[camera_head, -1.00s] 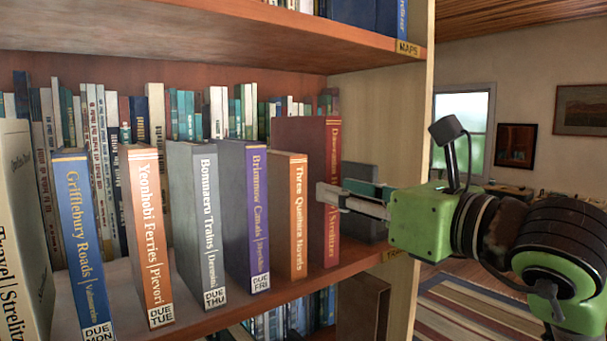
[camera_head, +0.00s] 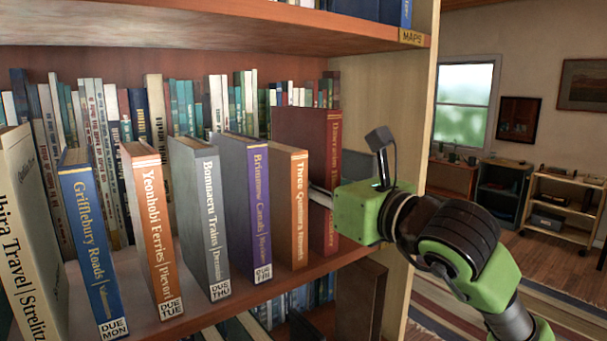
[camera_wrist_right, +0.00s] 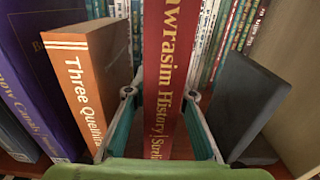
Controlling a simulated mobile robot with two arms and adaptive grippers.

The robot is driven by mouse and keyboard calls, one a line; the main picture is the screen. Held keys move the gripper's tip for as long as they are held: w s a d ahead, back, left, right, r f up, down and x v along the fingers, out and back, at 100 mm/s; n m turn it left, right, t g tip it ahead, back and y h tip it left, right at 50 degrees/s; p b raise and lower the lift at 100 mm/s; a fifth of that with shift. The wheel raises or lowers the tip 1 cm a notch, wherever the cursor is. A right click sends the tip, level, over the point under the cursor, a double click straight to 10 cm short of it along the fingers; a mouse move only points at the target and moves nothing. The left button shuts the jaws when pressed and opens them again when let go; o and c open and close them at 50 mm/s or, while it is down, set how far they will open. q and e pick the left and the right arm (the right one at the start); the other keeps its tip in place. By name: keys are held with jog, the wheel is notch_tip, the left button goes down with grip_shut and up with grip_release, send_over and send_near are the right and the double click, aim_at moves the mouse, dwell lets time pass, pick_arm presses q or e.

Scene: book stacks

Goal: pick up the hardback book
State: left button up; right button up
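The hardback book level with my right gripper is a tall dark red one with gold lettering (camera_head: 312,130), upright on the shelf at the right end of the row. In the right wrist view its red spine (camera_wrist_right: 168,75) stands between the two fingers of my right gripper (camera_wrist_right: 160,97). One finger is on each side of the book, and the gripper looks open, with a small gap at the left finger. My left gripper is not in view.
An orange book (camera_head: 288,210) stands close left of the red one, then purple (camera_head: 245,205), grey (camera_head: 200,215) and several more. A dark grey bookend-like block (camera_wrist_right: 245,105) stands to the right. The upper shelf (camera_head: 220,30) overhangs the row.

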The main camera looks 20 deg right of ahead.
grip_shut()
jog(key=shift+w+r, duration=0.1)
